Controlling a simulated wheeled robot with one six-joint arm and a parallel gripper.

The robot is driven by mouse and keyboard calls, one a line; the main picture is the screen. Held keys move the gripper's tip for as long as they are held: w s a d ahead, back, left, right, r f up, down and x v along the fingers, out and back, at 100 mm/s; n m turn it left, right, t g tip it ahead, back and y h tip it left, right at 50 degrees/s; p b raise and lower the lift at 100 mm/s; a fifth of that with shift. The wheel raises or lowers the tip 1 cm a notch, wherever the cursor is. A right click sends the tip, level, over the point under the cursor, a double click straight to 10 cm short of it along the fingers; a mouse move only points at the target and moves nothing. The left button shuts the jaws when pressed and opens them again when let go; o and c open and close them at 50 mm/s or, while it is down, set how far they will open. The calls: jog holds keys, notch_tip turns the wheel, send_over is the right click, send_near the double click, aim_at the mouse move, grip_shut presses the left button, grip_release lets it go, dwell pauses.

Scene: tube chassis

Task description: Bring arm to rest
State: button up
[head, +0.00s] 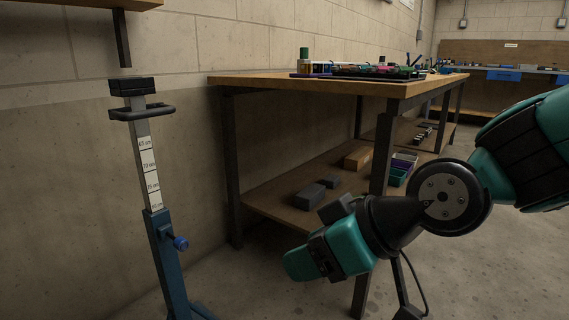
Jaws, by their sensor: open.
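My arm comes in from the right edge in teal and black. Its large link runs down to a round dark joint, and a tapered black section leads on to a teal wrist part. The wrist hangs low in front of the workbench (405,89), tilted down to the left. I can make out no gripper fingers and no held thing at the wrist.
A blue stand (170,262) with a marked height scale and a dark handle stands to the left. The workbench has tools on top and grey blocks (311,195) on its lower shelf (276,210). Another bench (505,90) is far back. Floor shows at lower right.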

jog(key=s+d+r+m+g+h+p, duration=0.4)
jog(key=s+d+r+p, duration=0.7)
jog(key=r, duration=0.1)
notch_tip(320, 180, up, 37)
jog(key=p, duration=3.6)
jog(key=shift+s+d+g+h, duration=0.25)
jog(key=shift+d+g+h, duration=0.05)
jog(key=shift+h, duration=0.1)
jog(key=shift+f, duration=0.15)
